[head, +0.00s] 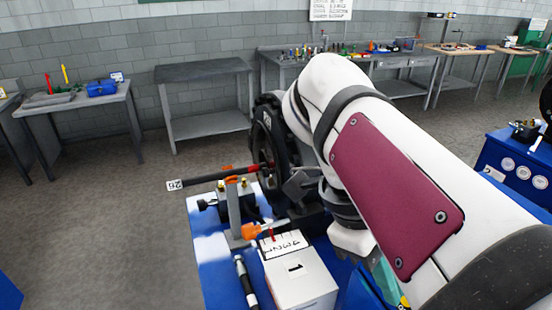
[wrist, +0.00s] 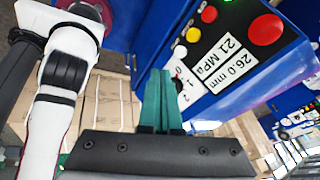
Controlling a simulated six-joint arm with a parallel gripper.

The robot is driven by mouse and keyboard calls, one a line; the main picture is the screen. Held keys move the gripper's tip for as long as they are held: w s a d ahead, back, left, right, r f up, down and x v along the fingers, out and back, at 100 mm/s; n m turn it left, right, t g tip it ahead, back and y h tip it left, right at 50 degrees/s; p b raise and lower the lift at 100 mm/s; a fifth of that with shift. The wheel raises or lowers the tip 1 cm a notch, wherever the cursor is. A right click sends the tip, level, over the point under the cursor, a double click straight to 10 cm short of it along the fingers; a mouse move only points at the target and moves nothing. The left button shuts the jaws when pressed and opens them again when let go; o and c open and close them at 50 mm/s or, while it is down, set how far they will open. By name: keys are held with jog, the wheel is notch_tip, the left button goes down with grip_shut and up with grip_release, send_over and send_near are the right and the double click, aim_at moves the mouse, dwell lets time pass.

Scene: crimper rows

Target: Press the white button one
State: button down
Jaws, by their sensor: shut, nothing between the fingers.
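The blue control panel (wrist: 285,65) is tilted in the wrist view. A selector marked with small numbers, partly hidden, is beside the fingers. In the head view my arm hides the panel.
A crimper with a black wheel (head: 265,140) and a white gauge box (head: 300,280) stands on a blue base left of my arm. Another blue machine (head: 515,165) is at the right. Wooden pallets (wrist: 105,95) lie below. Open floor lies at left.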

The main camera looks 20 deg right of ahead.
jog(key=shift+d+r+m, duration=0.35)
jog(key=shift+r+m, duration=0.3)
jog(key=shift+m, duration=0.45)
jog(key=x, duration=0.4)
jog(key=d+x, duration=0.1)
jog(key=x, duration=0.3)
jog(key=w+d+x, duration=0.1)
jog(key=x, duration=0.4)
jog(key=shift+d+r, duration=0.15)
